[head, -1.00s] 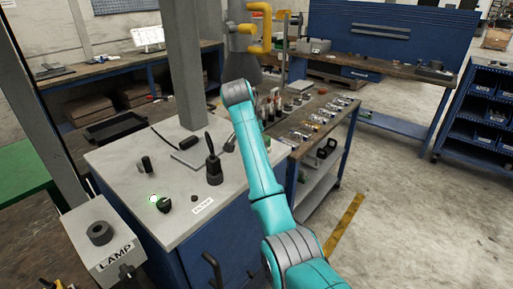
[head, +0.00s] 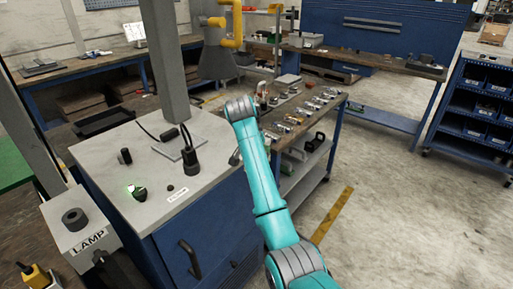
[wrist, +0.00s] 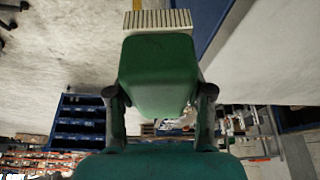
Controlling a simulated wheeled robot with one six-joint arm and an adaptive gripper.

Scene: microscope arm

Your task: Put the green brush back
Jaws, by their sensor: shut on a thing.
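The green brush (wrist: 160,72) fills the middle of the wrist view. It is a green block with a band of pale bristles (wrist: 158,20) at its far end, at the top of the picture. The two dark fingers of my gripper (wrist: 158,95) press on its left and right sides, so the gripper is shut on it. The brush appears held clear of any surface, with floor and furniture far behind it. In the head view my teal arm shows, but I cannot make out the gripper or the brush.
A grey-topped blue cabinet (head: 205,188) with a post, knobs and a black lamp-like piece stands left of my arm. A LAMP box (head: 82,228) is at lower left. A bench with rows of small parts (head: 310,106) lies beyond my arm. Floor at right (head: 400,220) is clear.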

